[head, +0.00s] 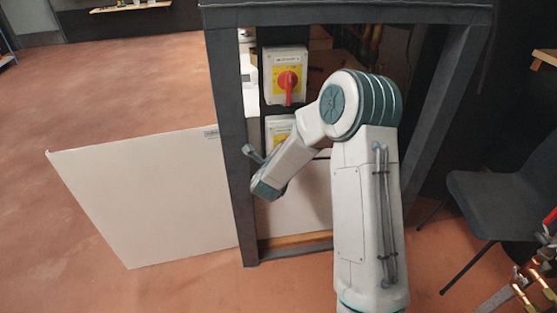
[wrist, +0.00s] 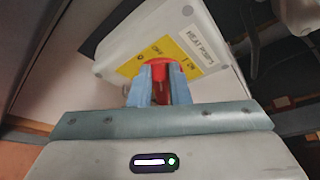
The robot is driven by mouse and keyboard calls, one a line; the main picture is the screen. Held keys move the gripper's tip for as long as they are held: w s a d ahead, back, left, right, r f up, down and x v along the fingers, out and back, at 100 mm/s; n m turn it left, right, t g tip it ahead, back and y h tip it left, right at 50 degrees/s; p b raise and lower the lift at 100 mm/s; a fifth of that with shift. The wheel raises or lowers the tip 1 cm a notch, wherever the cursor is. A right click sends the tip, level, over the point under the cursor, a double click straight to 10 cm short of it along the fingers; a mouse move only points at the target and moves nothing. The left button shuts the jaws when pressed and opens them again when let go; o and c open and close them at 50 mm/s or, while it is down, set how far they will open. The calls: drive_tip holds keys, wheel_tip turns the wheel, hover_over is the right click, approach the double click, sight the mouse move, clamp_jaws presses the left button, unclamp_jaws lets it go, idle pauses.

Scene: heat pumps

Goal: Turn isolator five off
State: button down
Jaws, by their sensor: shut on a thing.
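In the wrist view, a grey isolator box (wrist: 205,35) has a yellow plate (wrist: 187,66) marked OFF and ON, and a red rotary handle (wrist: 158,65). A white label (wrist: 196,46) on the box seems to begin with HEATPUMP; its ending is hard to read. My gripper (wrist: 159,85) is shut on the red handle, with one blue-grey finger on each side. The fingers hide much of the handle, so its exact setting is unclear. In the head view, a lower isolator (head: 279,127) is mostly hidden behind my arm, and my fingertips are not visible there.
An upper isolator (head: 285,62) has its red handle upright. Both isolators sit within a dark frame (head: 228,130). A white panel (head: 150,195) stands out to the left, and a dark chair (head: 500,200) is on the right. Open floor lies at the left.

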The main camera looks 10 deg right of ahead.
drive_tip(key=n+b, duration=0.2)
drive_tip(key=b, duration=0.1)
drive_tip(key=f+n+t+h+b, duration=0.1)
drive_tip(key=b, duration=0.3)
drive_tip(key=f+n+t+b, duration=0.1)
drive_tip(key=n+b, duration=0.1)
drive_tip(key=b, duration=0.1)
drive_tip(key=shift+a+n+h, duration=0.3)
drive_tip(key=shift+a+h, duration=0.1)
drive_tip(key=shift+b, duration=0.35)
drive_tip(key=shift+d, duration=0.1)
drive_tip(key=c, duration=1.4)
unclamp_jaws()
drive_tip(key=shift+o, duration=0.2)
